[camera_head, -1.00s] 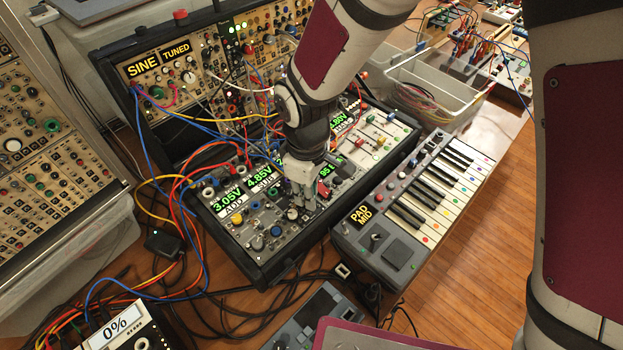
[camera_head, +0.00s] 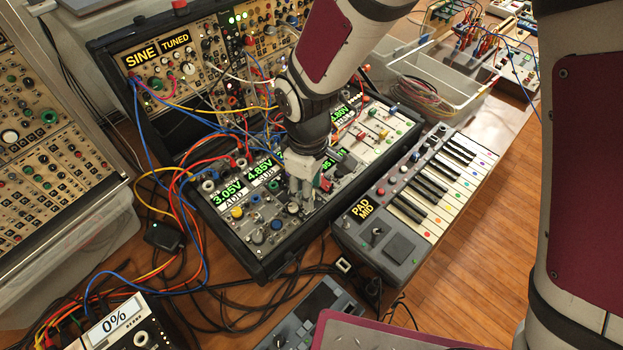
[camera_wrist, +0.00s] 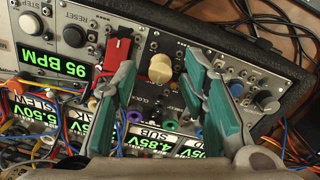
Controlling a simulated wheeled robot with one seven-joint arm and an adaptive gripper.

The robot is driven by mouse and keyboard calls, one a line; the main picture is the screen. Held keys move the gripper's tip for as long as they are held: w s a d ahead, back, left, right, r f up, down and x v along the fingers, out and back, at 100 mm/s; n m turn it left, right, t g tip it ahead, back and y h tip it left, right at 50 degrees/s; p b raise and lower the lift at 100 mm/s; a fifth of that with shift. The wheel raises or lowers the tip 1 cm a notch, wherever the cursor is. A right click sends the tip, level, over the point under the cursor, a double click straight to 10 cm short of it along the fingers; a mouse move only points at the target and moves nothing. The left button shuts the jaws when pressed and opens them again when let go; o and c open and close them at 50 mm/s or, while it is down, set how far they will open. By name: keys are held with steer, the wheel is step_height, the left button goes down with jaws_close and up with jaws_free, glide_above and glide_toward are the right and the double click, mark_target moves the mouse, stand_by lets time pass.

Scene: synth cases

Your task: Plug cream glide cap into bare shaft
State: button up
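My gripper (camera_wrist: 160,75) points down over the lower front panel of the black synth case (camera_head: 262,262). Its two teal-padded fingers are apart. In the wrist view a cream cap (camera_wrist: 160,68) shows in the gap between the fingertips, with clear space on both sides, so it is not gripped. It appears to be at the panel; I cannot tell whether it sits on a shaft. No bare shaft can be made out for sure. In the head view my gripper (camera_head: 301,204) hides this part of the panel.
A red lever-like part (camera_wrist: 117,50) stands close to the left finger. Patch cables (camera_head: 205,150) arch across the case at left. A keyboard (camera_head: 420,205) stands close on the right. Cables crowd the table in front.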

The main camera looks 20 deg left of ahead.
step_height(320, 180, up, 12)
steer(key=shift+f, duration=0.25)
steer(key=shift+s, duration=0.1)
steer(key=s+d+r+m+t+p, duration=0.2)
steer(key=d+r+m, duration=0.8)
steer(key=d, duration=0.8)
steer(key=s+d+r+m+t+p, duration=0.1)
steer(key=s+d+r+m, duration=0.4)
steer(key=s+d, duration=0.7)
steer(key=shift+r+m+t, duration=0.3)
steer(key=shift+r+t, duration=0.2)
steer(key=shift+r, duration=0.2)
